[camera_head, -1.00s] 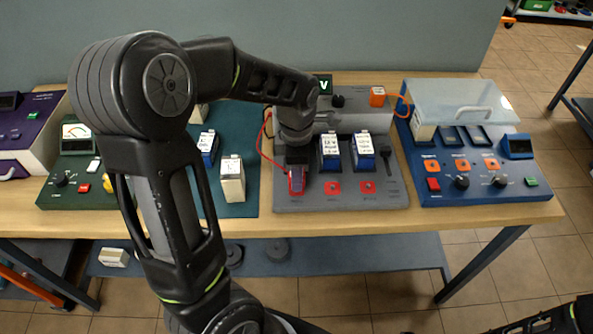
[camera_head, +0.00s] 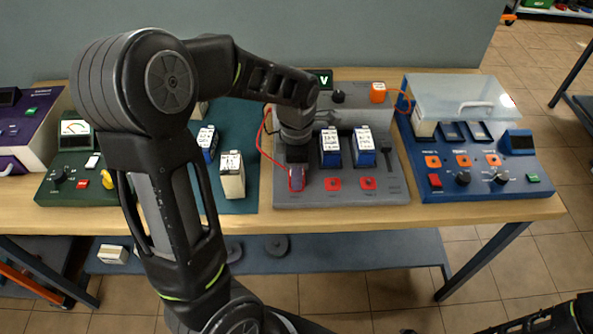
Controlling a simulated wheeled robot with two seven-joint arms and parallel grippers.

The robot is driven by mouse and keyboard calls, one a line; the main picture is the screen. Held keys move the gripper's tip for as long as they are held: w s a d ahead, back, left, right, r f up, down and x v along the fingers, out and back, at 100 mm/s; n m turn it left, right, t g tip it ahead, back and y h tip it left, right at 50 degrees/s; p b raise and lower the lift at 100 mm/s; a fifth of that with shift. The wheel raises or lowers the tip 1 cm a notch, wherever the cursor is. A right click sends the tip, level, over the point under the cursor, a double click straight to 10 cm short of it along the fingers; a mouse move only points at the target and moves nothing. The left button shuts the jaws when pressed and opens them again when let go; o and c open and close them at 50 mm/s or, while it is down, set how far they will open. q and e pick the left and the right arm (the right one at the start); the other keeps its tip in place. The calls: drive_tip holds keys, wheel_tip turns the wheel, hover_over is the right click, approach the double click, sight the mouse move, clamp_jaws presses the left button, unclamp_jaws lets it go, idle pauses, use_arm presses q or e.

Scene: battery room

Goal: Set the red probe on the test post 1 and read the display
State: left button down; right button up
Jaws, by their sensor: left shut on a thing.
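My left gripper (camera_head: 297,178) is shut on the red probe (camera_head: 297,186), at the front left of the grey tester (camera_head: 340,199). A red cable (camera_head: 259,143) loops from the tester to the probe. Two red test posts (camera_head: 333,184) show to the right; the spot under the probe, in line with them, is hidden, so I cannot tell if the probe touches a post. The display (camera_head: 325,78) at the tester's back is partly covered by my arm; a green "V" shows. My right gripper is out of view.
White-and-blue batteries (camera_head: 330,148) stand in the tester close right of my gripper. A cream battery (camera_head: 232,176) stands on the teal mat (camera_head: 240,205). A blue device (camera_head: 480,188) with a clear lid is at right, a green meter box (camera_head: 60,189) at left.

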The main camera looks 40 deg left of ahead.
use_arm(q)
drive_tip(key=shift+f+b, duration=0.45)
drive_tip(key=shift+f, duration=0.25)
idle(0.7)
drive_tip(key=c, duration=1.2)
unclamp_jaws()
drive_tip(key=shift+r, duration=0.1)
drive_tip(key=shift+r, duration=0.1)
wheel_tip(320, 180, up, 6)
drive_tip(key=p, duration=0.4)
drive_tip(key=shift+f+p, duration=0.2)
drive_tip(key=shift+p, duration=0.2)
drive_tip(key=shift+r+p, duration=0.55)
drive_tip(key=shift+r, duration=2.05)
drive_tip(key=shift+s, duration=0.1)
